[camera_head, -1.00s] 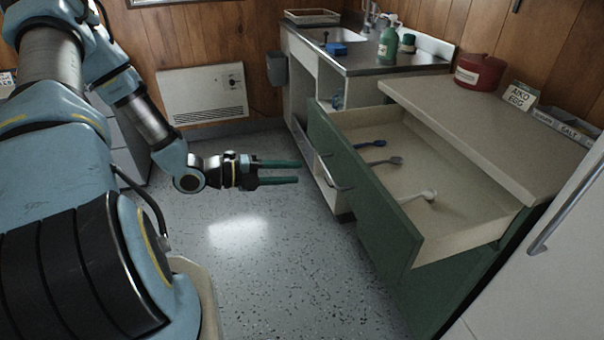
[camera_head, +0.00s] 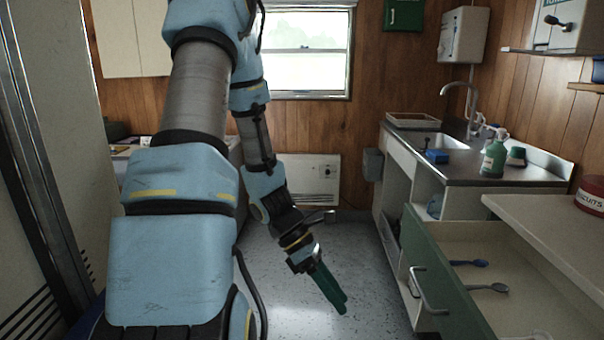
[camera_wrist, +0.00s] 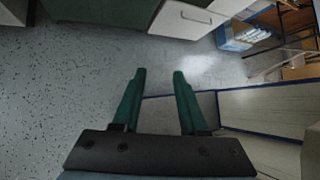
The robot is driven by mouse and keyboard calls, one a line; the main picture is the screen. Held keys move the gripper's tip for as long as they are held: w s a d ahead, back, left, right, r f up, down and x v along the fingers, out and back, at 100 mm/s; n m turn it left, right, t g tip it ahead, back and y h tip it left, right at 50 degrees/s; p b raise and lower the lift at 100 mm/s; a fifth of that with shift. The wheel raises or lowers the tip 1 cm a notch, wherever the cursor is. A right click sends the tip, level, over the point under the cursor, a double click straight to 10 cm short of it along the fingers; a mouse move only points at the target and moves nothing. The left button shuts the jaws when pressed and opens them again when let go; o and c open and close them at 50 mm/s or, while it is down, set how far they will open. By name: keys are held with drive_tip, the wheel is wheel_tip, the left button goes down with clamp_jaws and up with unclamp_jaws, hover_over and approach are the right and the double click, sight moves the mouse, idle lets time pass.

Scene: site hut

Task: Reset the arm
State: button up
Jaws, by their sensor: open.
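My gripper (camera_head: 336,300) hangs over the open floor in the head view, left of the open drawer, with its green fingers pointing down and to the right. In the wrist view my gripper (camera_wrist: 157,82) has its two fingers apart with nothing between them, only speckled floor beyond. It touches nothing that I can see.
The green-fronted drawer (camera_head: 437,268) is pulled out at the right, with spoons (camera_head: 486,288) in it. A heater (camera_head: 318,178) is on the far wall. The floor between is clear.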

drive_tip(key=w+a+r+m+t+y, duration=0.1)
drive_tip(key=a+r+m+t+y, duration=0.2)
drive_tip(key=a+r+m, duration=0.2)
drive_tip(key=w+a+r+m+t+y, duration=0.2)
drive_tip(key=a+r+m+t+y, duration=0.1)
drive_tip(key=a+m, duration=0.6)
wheel_tip(320, 180, up, 3)
drive_tip(key=m+y, duration=0.1)
drive_tip(key=m, duration=0.3)
drive_tip(key=shift+f+p, duration=0.2)
drive_tip(key=shift+p, duration=0.2)
